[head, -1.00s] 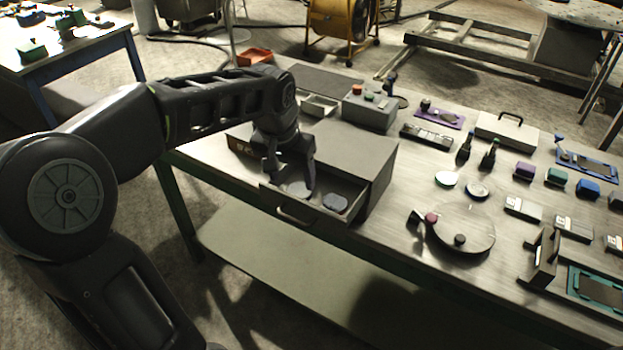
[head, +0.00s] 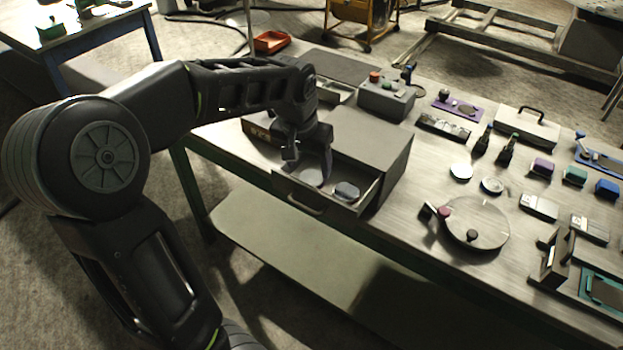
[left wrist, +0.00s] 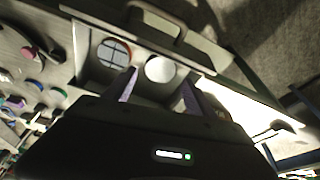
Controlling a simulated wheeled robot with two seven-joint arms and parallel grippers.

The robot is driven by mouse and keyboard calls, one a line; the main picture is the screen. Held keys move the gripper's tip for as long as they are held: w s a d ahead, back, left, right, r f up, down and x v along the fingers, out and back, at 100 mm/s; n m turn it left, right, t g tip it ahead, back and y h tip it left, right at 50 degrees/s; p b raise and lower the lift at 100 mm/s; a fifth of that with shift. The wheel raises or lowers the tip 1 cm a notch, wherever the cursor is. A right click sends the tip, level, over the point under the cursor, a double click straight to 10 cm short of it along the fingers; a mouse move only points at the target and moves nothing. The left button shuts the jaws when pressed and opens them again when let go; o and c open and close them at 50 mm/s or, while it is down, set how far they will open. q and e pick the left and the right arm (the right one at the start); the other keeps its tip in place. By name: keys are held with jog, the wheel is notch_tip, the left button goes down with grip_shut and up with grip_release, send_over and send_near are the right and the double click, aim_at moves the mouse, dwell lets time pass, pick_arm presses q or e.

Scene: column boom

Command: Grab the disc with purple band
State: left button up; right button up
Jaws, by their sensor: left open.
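An open drawer (head: 283,186) of a grey cabinet holds two discs. The pale disc (head: 311,176) lies beneath my left gripper (head: 309,166), and the darker disc (head: 346,191) lies to its right. My left gripper is open and empty, pointing down into the drawer. In the left wrist view the plain white disc (left wrist: 160,69) shows between the fingertips, and the other disc (left wrist: 113,53), marked with crossing lines, is beside it to the left. I cannot make out a purple band on either disc. My right gripper is not in view.
The cabinet top (head: 355,145) stands behind the drawer. On the table to the right are two small discs (head: 461,171), a round turntable (head: 476,224), a purple block (head: 542,167) and a control box (head: 387,98). The drawer front with its handle (head: 305,205) borders the near side.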

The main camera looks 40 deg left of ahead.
aim_at(311, 178)
pick_arm(q)
jog(key=p+x, duration=0.1)
jog(key=x, duration=0.4)
jog(key=shift+a+f, duration=0.1)
jog(key=shift+c, duration=0.3)
grip_shut()
dwell(0.8)
